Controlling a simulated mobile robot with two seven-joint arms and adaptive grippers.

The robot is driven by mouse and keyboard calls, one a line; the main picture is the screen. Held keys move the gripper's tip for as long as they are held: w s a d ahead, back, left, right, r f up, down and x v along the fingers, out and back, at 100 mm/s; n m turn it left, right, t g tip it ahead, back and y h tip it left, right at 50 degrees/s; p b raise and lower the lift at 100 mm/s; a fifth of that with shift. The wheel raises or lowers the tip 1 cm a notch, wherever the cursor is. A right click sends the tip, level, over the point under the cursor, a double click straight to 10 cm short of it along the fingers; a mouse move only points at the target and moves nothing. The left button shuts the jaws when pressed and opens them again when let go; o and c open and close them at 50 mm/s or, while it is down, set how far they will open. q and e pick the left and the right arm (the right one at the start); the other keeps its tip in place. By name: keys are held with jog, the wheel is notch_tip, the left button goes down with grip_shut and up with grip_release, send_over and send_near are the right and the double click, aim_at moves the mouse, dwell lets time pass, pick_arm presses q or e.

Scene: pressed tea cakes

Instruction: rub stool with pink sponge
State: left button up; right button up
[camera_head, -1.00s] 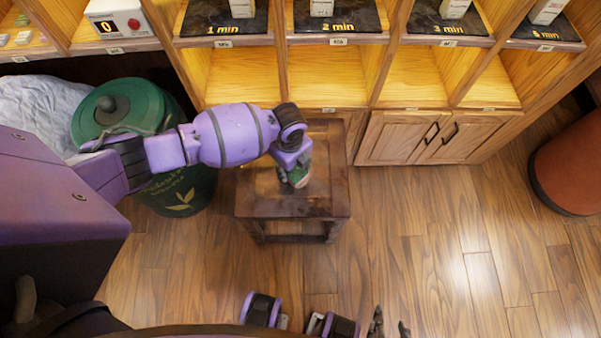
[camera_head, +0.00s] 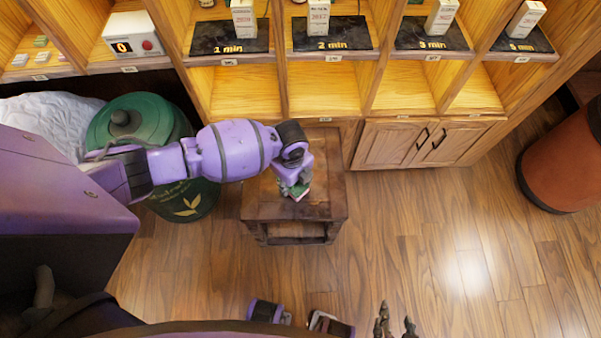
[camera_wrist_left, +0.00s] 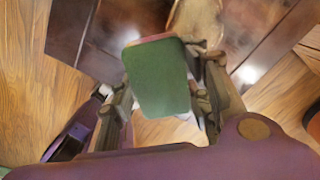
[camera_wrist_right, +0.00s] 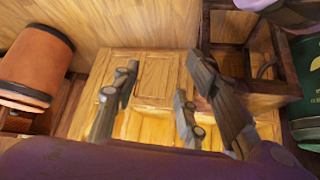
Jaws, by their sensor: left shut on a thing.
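The stool (camera_head: 330,205) is a low dark-brown wooden one with a paler, worn patch on its top. It stands in front of the shelves and also shows in the right wrist view (camera_wrist_right: 228,28). My left gripper (camera_head: 297,186) is shut on a sponge, green on one side with a pink edge (camera_wrist_left: 150,40). The sponge (camera_wrist_left: 157,80) is over the stool top, its pink side toward the wood; the arm partly hides it, and contact is hard to tell. My right gripper (camera_wrist_right: 158,85) is open and empty, low at the front of the head view (camera_head: 396,322).
A green lidded bin (camera_head: 140,120) stands left of the stool, beside a white crumpled sack (camera_head: 45,112). Wooden shelves (camera_head: 325,88) with cupboard doors (camera_head: 400,143) are behind. A terracotta-coloured drum (camera_head: 560,170) is at the right. The floor between is clear.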

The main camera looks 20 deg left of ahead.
pick_arm(q)
notch_tip(320, 180, up, 2)
jog(key=shift+r+p, duration=0.1)
jog(key=shift+p, duration=0.5)
jog(key=shift+r+p, duration=0.6)
jog(key=shift+r, duration=0.05)
jog(key=shift+f, duration=0.1)
